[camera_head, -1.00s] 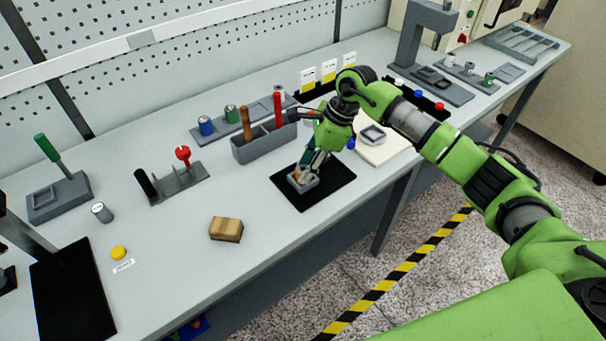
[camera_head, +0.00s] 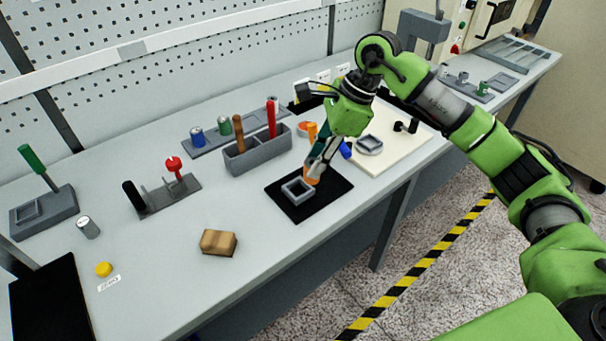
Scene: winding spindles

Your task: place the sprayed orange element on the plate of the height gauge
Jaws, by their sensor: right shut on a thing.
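My right gripper (camera_head: 316,171) is shut on an orange element (camera_head: 311,181), largely covered by the fingers. It is just above or beside the far right edge of a grey square frame (camera_head: 286,194) on a black mat (camera_head: 330,199); I cannot tell whether they touch. The frame looks empty. A grey column stand (camera_head: 409,36) at the back right may be the height gauge; my right arm hides its lower part and any plate. A black plate (camera_head: 48,308) lies at the near left. I cannot tell which belongs to the gauge. My left gripper is not in view.
A white board (camera_head: 402,152) with another grey square part (camera_head: 369,145) lies right of the mat. Behind the mat stands a grey tool box (camera_head: 254,158) with upright handles. A wooden block (camera_head: 218,242) lies at front. Bare table surrounds the block.

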